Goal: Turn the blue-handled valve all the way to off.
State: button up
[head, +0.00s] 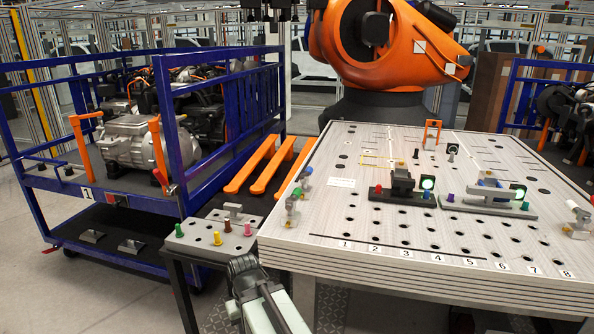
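A lit green lamp (519,192) is at the fixture's right end. My gripper (243,267) is at the bottom, in front of the table's left front corner, well apart from the valve. Its fingers cannot be made out clearly, nor whether they are open.
A black fixture (402,197) with a lit green lamp stands left of the valve fixture. A small side table (205,238) with coloured pegs adjoins the worktable (330,215). A blue cart (110,190) stands left. An orange robot (385,50) is behind. Floor is clear at lower left.

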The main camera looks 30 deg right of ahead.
aim_at(304, 178)
jog(key=i, duration=0.9)
jog(key=z, duration=0.05)
